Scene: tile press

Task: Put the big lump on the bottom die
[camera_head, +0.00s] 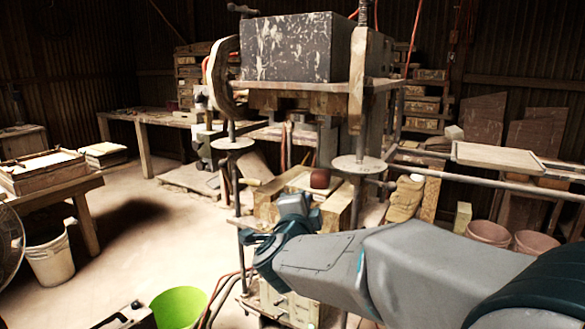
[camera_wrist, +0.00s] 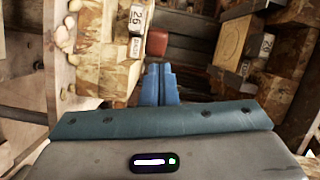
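A rounded red-brown lump (camera_head: 320,178), which looks like clay, sits in the press on the pale wooden lower part (camera_head: 287,185). I cannot clearly make out the bottom die. My gripper (camera_head: 293,203) is in front of the press, just left of and nearer than the lump, apart from it. In the wrist view its blue fingers (camera_wrist: 158,84) lie side by side, with no clear gap and nothing seen between them. Beyond the fingertips a small red-brown piece (camera_wrist: 157,42) shows, with a darker red-brown surface (camera_wrist: 187,60) beside it; I cannot tell which is the lump.
The press's speckled upper block (camera_head: 295,48) hangs overhead, with metal posts at its sides. Wooden blocks with number tags (camera_wrist: 135,22) stand close to the fingers. A green bucket (camera_head: 180,306) is on the floor, which is open at left.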

